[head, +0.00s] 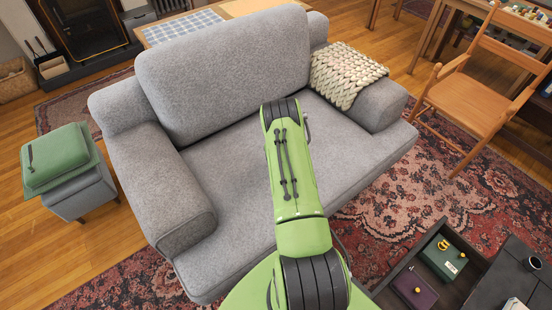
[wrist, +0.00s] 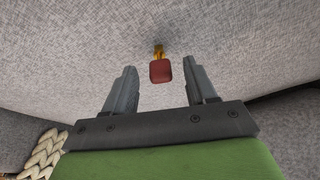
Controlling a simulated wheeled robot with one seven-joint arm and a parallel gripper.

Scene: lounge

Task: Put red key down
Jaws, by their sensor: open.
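The red key (wrist: 160,71) shows in the wrist view, with a red head and a short golden shaft pointing away from me. It appears to lie on the grey sofa seat (wrist: 85,75), just past my fingertips. My gripper (wrist: 162,80) is open, one finger to each side of the key's head with clear gaps. In the head view the grey sofa (head: 225,60) fills the middle and my green arm reaches over its seat. The arm hides my gripper and the key there.
A cream knitted throw (head: 345,75) lies over the sofa's right arm. A green cushion (head: 58,157) rests on a grey stool at left. A wooden chair (head: 470,95) stands at right. An open drawer (head: 405,265) holds a green box (head: 440,258) and a purple box (head: 415,288).

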